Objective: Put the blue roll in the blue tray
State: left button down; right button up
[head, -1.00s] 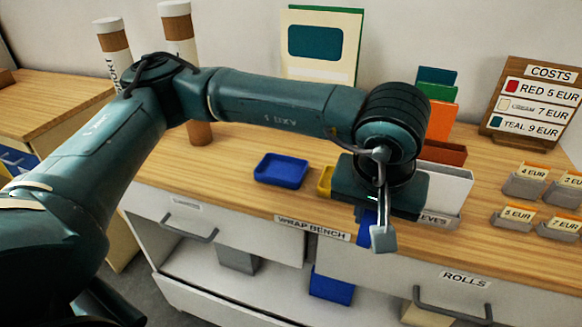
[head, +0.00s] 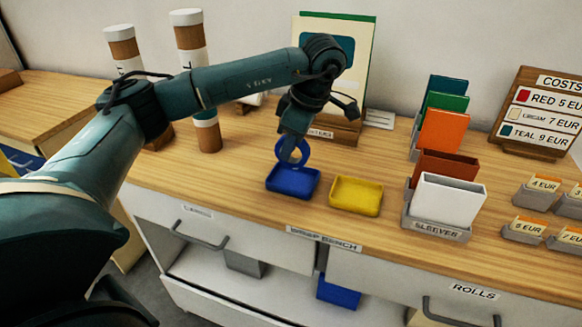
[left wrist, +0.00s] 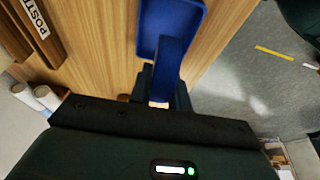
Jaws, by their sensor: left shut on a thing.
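The blue roll (head: 292,151) is a ring that stands on edge in my left gripper (head: 294,138). The gripper is shut on it and points down. The blue tray (head: 292,192) is a shallow tray on the wooden bench, directly below the roll in the head view. The roll's lower edge overlaps the tray there; I cannot tell whether they touch. In the left wrist view the roll (left wrist: 168,65) shows edge-on in front of the blue tray (left wrist: 142,32). My right gripper is not in view.
A yellow tray (head: 356,196) stands just right of the blue one. Further right is a sleeves holder (head: 436,229) with coloured cards. White-capped tubes (head: 207,133) stand at the back left. A poster stand (head: 340,130) is behind. The bench's front edge is close to the trays.

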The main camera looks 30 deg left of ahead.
aim_at(289, 164)
pick_arm(q)
notch_tip(289, 164, down, 4)
jog(key=shift+f, duration=0.25)
jog(key=shift+f, duration=0.1)
jog(key=shift+f, duration=0.15)
jog(key=c, duration=1.3)
grip_release()
jog(key=p+v, duration=0.1)
jog(key=v, duration=1)
jog(key=shift+d+r, duration=0.15)
jog(key=shift+r, duration=0.2)
jog(key=shift+d+r, duration=0.1)
jog(key=shift+r, duration=0.25)
